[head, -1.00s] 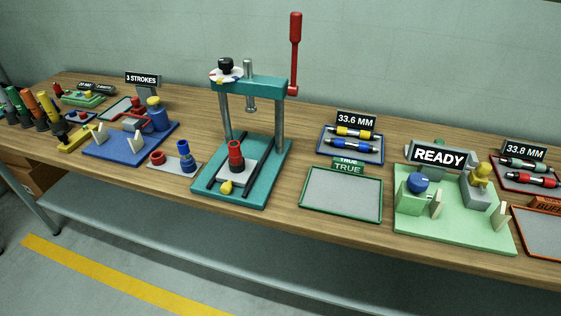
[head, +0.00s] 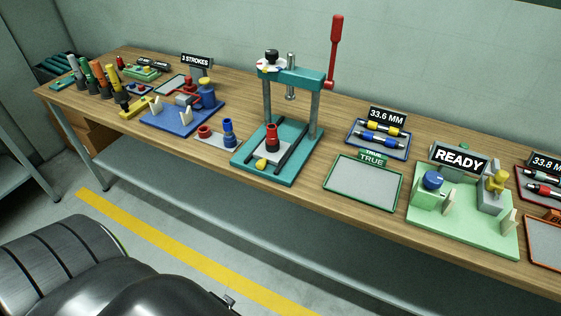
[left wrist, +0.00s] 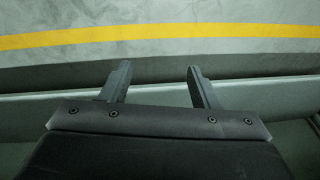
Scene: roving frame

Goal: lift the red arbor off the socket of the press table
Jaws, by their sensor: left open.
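The red arbor (head: 272,137) stands upright on the light plate of the teal press table (head: 247,160), under the press's ram, in the head view. A dark ring shows around its lower part; the socket under it is hidden. A yellow knob (head: 261,163) sits at the front of the press table. My left gripper (left wrist: 158,68) is open and empty in the left wrist view, above the floor and well away from the arbor. In the head view only dark parts of my arm show at the lower left. My right gripper is not in view.
The press's red lever (head: 335,50) rises at its right. A small plate with a red ring and a blue arbor (head: 228,132) stands close on the left. The TRUE tray (head: 362,184) lies on the right, with a green READY fixture (head: 470,225) beyond. The floor has a yellow stripe (head: 180,245).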

